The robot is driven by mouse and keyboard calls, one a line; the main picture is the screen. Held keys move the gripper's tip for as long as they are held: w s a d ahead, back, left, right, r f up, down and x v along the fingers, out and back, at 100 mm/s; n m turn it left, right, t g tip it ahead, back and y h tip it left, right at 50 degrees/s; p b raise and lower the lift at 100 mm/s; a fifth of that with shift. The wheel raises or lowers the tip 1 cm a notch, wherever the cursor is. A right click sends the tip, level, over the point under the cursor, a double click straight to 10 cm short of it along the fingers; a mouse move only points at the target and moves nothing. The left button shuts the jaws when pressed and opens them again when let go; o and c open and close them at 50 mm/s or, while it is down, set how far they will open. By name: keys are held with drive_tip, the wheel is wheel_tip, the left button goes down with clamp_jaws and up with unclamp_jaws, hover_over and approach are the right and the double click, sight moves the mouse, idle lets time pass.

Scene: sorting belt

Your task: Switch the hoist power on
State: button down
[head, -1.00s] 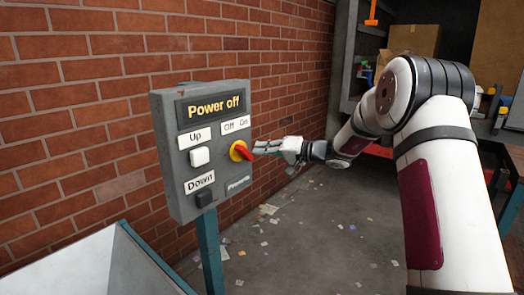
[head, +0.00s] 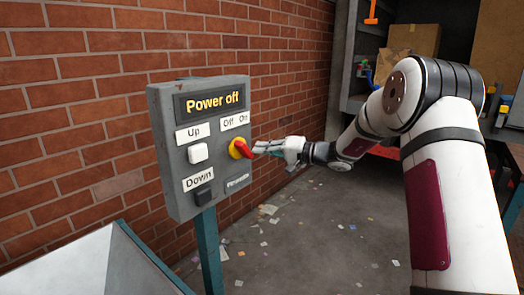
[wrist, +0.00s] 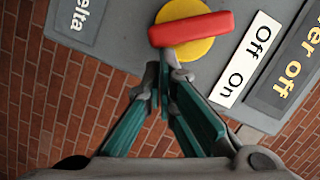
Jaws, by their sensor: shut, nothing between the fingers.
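The grey control box (head: 168,203) stands on a teal post, and its display (head: 212,102) reads "Power off". The power switch is a red handle (head: 242,148) on a yellow disc, below the "Off On" label (head: 235,121). In the wrist view the red handle (wrist: 190,29) lies across the yellow disc (wrist: 205,46). My gripper (head: 258,148) is shut and empty, its fingertips close beside the handle. In the wrist view the fingertips (wrist: 167,82) are just below the handle, over the disc's lower edge; I cannot tell whether they touch it.
A white "Up" button (head: 198,153) and a black "Down" button (head: 204,196) are left of the switch. A brick wall (head: 80,120) stands behind the box. A grey sloped panel (head: 75,265) is at lower left. The floor (head: 320,240) is littered with paper scraps.

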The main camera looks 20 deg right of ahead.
drive_tip(key=shift+f+m+b, duration=0.3)
drive_tip(key=shift+m, duration=0.2)
drive_tip(key=shift+s+a+f+m+t+y+b, duration=0.2)
drive_tip(key=shift+f+m+y+b, duration=0.15)
drive_tip(key=shift+m, duration=0.55)
drive_tip(key=shift+s+a+f+m+t+y+b, duration=0.2)
drive_tip(key=shift+f+m+b, duration=0.25)
drive_tip(key=shift+m, duration=0.45)
drive_tip(key=shift+s+a+f+m+t+y, duration=0.15)
drive_tip(key=shift+a+f+m, duration=0.1)
drive_tip(key=shift+m, duration=0.6)
drive_tip(key=shift+a+f+m+t+y, duration=0.1)
drive_tip(key=shift+f+m, duration=0.15)
drive_tip(key=shift+m, duration=0.65)
drive_tip(key=shift+s+a+f+m+t+y, duration=0.15)
drive_tip(key=shift+a+f+m, duration=0.1)
drive_tip(key=shift+m, duration=0.6)
idle(1.6)
drive_tip(key=shift+d, duration=0.1)
drive_tip(key=s+d+f+b, duration=0.1)
drive_tip(key=s+d, duration=0.3)
drive_tip(key=d, duration=0.6)
drive_tip(key=shift+d+f, duration=0.2)
drive_tip(key=shift+d, duration=0.2)
